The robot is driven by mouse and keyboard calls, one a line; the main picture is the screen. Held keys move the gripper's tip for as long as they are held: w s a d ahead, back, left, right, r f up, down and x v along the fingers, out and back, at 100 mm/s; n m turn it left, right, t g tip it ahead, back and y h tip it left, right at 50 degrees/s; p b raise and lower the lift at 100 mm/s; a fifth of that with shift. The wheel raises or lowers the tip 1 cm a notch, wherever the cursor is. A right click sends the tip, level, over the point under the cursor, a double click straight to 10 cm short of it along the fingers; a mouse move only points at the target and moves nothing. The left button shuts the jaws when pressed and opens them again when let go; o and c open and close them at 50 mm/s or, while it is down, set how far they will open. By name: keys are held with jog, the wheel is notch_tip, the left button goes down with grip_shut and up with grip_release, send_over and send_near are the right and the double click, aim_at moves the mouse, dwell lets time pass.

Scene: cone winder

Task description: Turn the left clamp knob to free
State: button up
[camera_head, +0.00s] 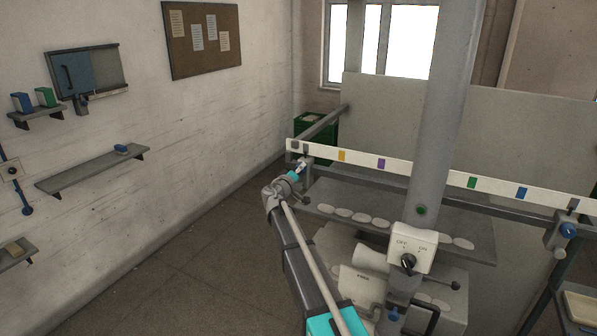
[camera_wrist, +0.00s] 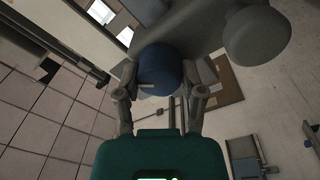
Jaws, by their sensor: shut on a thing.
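The left clamp knob (camera_wrist: 159,72) is a round blue knob with a pale mark on its face, in the middle of the wrist view. My gripper (camera_wrist: 160,92) is shut on it, one finger on each side. In the head view my gripper (camera_head: 299,169) is at the left end of the long white rail (camera_head: 420,170), by the left clamp. The knob is mostly hidden there behind my gripper, and I cannot tell its turn angle.
A right clamp with a blue knob (camera_head: 567,230) is at the rail's right end. A grey column stands before the rail, with a white switch box (camera_head: 412,248) marked OFF and ON. A shelf with pale discs (camera_head: 362,217) lies below the rail. Floor at left is clear.

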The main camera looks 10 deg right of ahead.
jog(key=o, duration=1.2)
jog(key=shift+c, duration=0.2)
jog(key=shift+n, duration=0.5)
